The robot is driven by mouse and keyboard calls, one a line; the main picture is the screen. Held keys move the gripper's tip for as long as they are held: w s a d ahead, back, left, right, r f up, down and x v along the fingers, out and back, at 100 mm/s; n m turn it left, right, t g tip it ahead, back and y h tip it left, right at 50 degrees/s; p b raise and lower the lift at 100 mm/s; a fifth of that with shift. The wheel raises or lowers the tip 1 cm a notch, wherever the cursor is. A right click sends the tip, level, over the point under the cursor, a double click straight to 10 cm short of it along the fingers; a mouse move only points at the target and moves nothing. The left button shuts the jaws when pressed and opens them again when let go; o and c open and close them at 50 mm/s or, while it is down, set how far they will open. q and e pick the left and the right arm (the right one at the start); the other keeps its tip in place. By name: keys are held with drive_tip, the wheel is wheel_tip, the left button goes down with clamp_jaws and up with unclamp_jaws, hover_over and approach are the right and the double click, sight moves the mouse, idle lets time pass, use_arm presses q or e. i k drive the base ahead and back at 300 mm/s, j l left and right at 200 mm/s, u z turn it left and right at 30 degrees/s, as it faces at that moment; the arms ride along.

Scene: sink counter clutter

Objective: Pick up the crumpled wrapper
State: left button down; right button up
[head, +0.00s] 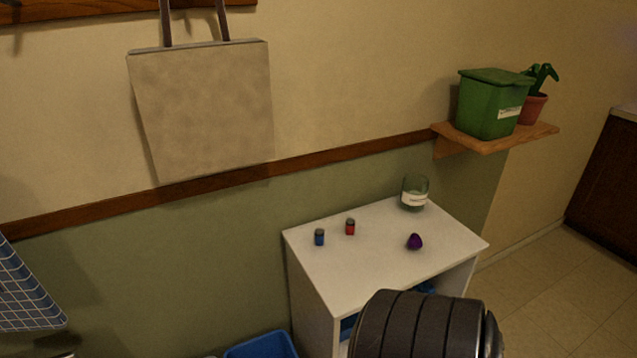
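A small, dark purple, lumpy thing (415,242) lies on the right part of the white stand's top (365,265). It looks like the crumpled wrapper, but it is too small to be certain. Nothing touches it, and there is bare surface around it. Neither of my grippers shows in the head view.
A labelled glass jar (414,193) stands behind the purple thing. A red-bodied small container (350,227) and a blue one (319,237) stand to its left. A green bin (490,105) and potted plant (533,105) sit on a wall shelf. A blue container (262,346) is below left.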

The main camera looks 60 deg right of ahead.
sight(415, 242)
drive_tip(key=z, duration=2.65)
